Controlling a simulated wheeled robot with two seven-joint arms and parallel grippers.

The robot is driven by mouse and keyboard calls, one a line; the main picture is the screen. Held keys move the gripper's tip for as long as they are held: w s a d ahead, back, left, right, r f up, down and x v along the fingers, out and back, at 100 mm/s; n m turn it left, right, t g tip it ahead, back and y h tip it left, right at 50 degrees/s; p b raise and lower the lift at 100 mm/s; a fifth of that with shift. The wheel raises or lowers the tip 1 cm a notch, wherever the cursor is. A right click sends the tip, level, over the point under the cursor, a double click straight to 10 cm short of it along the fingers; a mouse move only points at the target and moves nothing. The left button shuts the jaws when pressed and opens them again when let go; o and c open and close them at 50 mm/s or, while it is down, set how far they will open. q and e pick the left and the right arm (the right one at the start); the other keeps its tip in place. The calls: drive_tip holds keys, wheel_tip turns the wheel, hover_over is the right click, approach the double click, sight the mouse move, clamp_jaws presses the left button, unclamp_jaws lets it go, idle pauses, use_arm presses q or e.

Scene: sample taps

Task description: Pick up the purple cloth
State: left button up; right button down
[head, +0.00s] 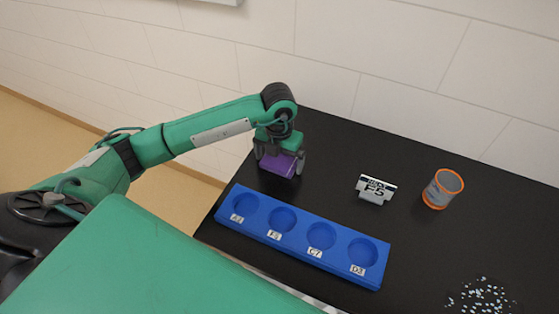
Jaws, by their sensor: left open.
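The purple cloth (279,165) lies at the far left part of the black table, near its left edge. It looks like a small folded block. My left gripper (280,164) points down over it, with one finger on each side of the cloth. The gripper is open, and its body hides the cloth's back part. I cannot tell whether the fingers touch it. My right gripper is not in view.
A blue rack (270,238) with several round, labelled wells lies in front of the cloth. Pale bits (481,297) are scattered at the lower right. A wall (400,90) runs behind.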

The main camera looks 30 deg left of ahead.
use_arm(q)
drive_tip(key=c, duration=0.7)
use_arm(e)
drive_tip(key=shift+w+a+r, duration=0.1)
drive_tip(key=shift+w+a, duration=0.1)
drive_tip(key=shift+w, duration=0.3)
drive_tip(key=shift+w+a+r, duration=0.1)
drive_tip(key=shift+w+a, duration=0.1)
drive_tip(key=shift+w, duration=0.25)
use_arm(q)
drive_tip(key=shift+r, duration=0.1)
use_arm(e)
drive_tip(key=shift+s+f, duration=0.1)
